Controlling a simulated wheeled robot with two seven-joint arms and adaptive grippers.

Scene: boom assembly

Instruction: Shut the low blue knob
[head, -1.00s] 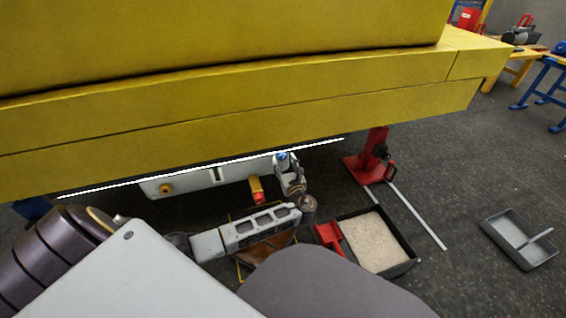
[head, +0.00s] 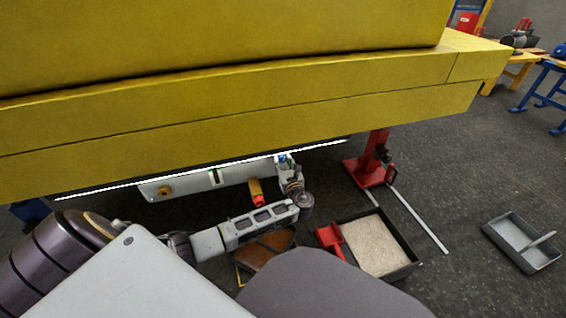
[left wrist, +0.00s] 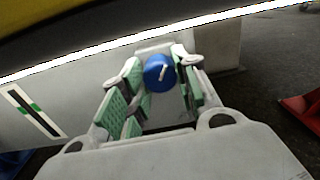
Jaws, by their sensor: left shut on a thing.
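The low blue knob (left wrist: 159,72) is round with a white pointer mark and sits on the pale grey panel (left wrist: 75,108) under the yellow boom. In the left wrist view the pointer is tilted slightly from upright. My left gripper (left wrist: 158,75) has its green-padded fingers on both sides of the knob and is shut on it. In the head view my left gripper (head: 285,165) is at the panel's right end, and only a little of the knob shows there. My right gripper is not in view.
The yellow boom (head: 240,105) hangs low over the panel. A red-tipped yellow part (head: 256,192) sticks out left of my gripper. A red stand (head: 373,160), a black tray of grit (head: 412,268) and a grey tray (head: 520,242) are on the floor to the right.

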